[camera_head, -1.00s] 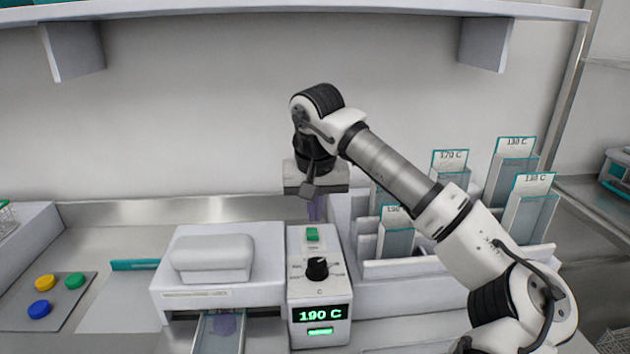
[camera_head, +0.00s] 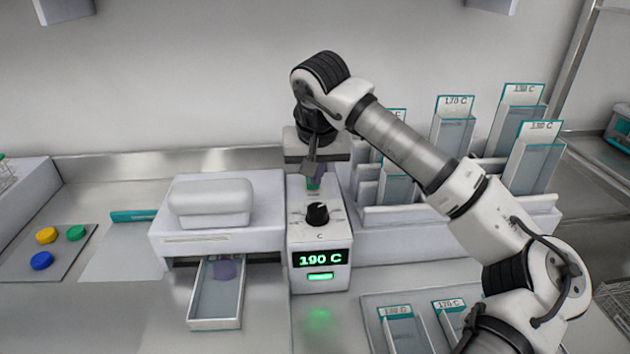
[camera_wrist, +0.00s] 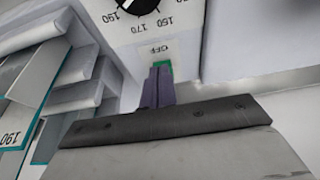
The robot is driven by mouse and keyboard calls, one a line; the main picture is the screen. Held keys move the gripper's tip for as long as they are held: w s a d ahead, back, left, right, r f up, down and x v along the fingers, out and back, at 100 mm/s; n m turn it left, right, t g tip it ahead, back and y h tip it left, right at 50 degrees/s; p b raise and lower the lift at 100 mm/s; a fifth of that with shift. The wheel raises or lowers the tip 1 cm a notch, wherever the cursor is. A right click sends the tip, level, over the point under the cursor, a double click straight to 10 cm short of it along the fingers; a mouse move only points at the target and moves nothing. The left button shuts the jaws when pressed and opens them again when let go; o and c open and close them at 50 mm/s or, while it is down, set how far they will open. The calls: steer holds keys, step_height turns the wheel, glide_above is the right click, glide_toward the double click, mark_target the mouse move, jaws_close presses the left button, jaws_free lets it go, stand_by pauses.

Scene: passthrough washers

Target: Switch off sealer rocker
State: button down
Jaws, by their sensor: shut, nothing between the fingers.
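The sealer (camera_head: 218,238) is a white machine with a control box (camera_head: 318,238) at its right. The box has a black dial (camera_head: 317,213), a lit green display (camera_head: 320,260) reading 190 C and a lit green bar below it. The green rocker (camera_head: 313,186) is on the box top behind the dial, mostly hidden by my gripper. In the wrist view the green rocker (camera_wrist: 169,69) shows beside my gripper's purple fingertips (camera_wrist: 158,80), near the OFF label (camera_wrist: 160,48). The fingers are shut and empty, at or just above the rocker; contact cannot be told.
Racked pouches with temperature labels (camera_head: 455,125) stand right of the box, under my arm. A drawer-like tray (camera_head: 217,310) sticks out in front of the sealer. A mat with coloured caps (camera_head: 45,262) lies at left. More pouches (camera_head: 400,325) lie at front right.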

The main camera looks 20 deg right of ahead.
steer(key=shift+s+f+t+b, duration=0.15)
steer(key=shift+f+t+b, duration=0.15)
steer(key=shift+f+b, duration=0.3)
steer(key=shift+r, duration=0.3)
steer(key=shift+w+d+r+p, duration=0.2)
steer(key=shift+w+r+p, duration=0.2)
steer(key=shift+w+p, duration=0.3)
steer(key=shift+w, duration=0.1)
